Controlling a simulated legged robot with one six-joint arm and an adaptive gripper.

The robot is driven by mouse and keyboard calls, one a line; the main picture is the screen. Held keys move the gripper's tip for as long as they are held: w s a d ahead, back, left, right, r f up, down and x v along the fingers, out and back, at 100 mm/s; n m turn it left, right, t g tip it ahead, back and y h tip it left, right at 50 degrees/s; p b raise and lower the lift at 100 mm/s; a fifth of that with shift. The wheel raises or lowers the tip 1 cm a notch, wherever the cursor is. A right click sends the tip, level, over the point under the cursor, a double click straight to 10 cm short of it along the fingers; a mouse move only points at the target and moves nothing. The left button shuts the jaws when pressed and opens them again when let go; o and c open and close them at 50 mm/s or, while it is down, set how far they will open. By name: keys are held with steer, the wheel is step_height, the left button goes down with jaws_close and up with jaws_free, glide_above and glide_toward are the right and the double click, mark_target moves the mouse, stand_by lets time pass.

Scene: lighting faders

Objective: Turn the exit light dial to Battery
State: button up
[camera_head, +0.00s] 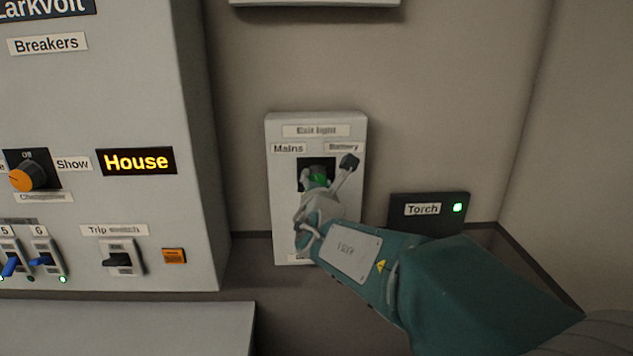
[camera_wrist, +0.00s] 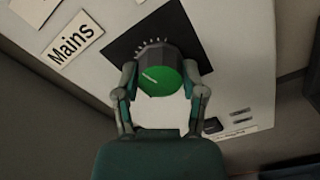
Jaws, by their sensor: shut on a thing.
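The exit light box (camera_head: 318,120) is a pale panel on the wall, with a Mains label (camera_head: 288,149) on the left and a Battery label (camera_head: 343,147) on the right. Its green dial (camera_head: 318,179) sits on a black plate and is partly hidden by my gripper in the head view. In the wrist view the dial (camera_wrist: 161,78) has a dark ridged side and a white pointer line on its green face. My gripper (camera_wrist: 162,88) is shut on the dial, one finger on each side. The Mains label (camera_wrist: 75,39) also shows there.
A breaker cabinet (camera_head: 110,90) with an orange changeover knob (camera_head: 22,179), a House display (camera_head: 136,161) and a trip switch (camera_head: 121,259) stands to the left. A black Torch unit (camera_head: 429,209) with a lit green lamp is at the right, close to my arm.

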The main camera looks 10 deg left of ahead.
steer(key=m, duration=1.1)
steer(key=shift+f+m, duration=0.1)
steer(key=shift+m, duration=0.3)
steer(key=shift+f, duration=0.1)
steer(key=o, duration=1.2)
steer(key=shift+c, duration=0.2)
steer(key=v, duration=1.2)
